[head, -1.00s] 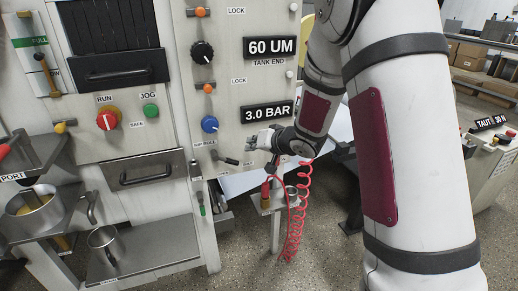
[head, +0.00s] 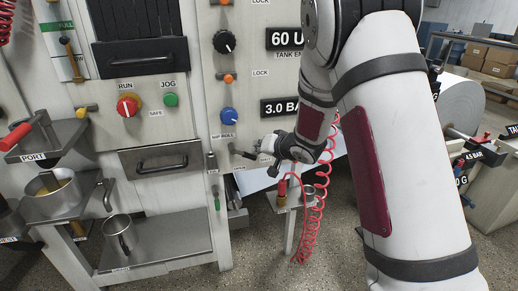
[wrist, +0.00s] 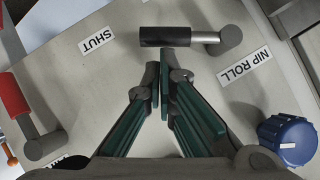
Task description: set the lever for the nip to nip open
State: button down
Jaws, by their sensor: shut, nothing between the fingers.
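The nip lever shows in the wrist view as a black grip (wrist: 165,37) on a short metal shaft, with a round grey pivot at its right end. It lies sideways between a SHUT label (wrist: 97,41) and a NIP ROLL label (wrist: 245,68); the grip points toward the SHUT side. In the head view the lever (head: 242,153) stands out below the blue knob. My gripper (wrist: 163,78) is shut and empty, its fingertips just below the black grip. I cannot tell whether they touch it. In the head view my gripper (head: 260,148) is right of the lever.
A blue knob (wrist: 287,138) is at lower right in the wrist view, and a red-handled lever (wrist: 14,98) at left. In the head view a coiled red hose (head: 320,200) hangs below my gripper, and a small stand (head: 290,203) with a cup is under it.

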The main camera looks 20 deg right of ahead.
aim_at(255, 159)
jog(key=shift+f+m+y+p, duration=0.5)
jog(key=shift+f+m, duration=0.1)
jog(key=shift+f, duration=0.05)
jog(key=f+m, duration=0.1)
jog(key=f+y, duration=0.1)
jog(key=f+m+t+y+p, duration=0.1)
jog(key=shift+a+m, duration=0.25)
jog(key=shift+m, duration=0.05)
jog(key=shift+a+f+m+t+y+b, duration=0.4)
jog(key=shift+a+f+m+t+y, duration=0.3)
jog(key=shift+m, duration=0.45)
jog(key=shift+a+f+m+t+y+b, duration=0.35)
jog(key=shift+a+f+m+t+y, duration=0.15)
jog(key=shift+a+f+m+y, duration=0.55)
jog(key=shift+d+r, duration=0.1)
jog(key=shift+r, duration=0.05)
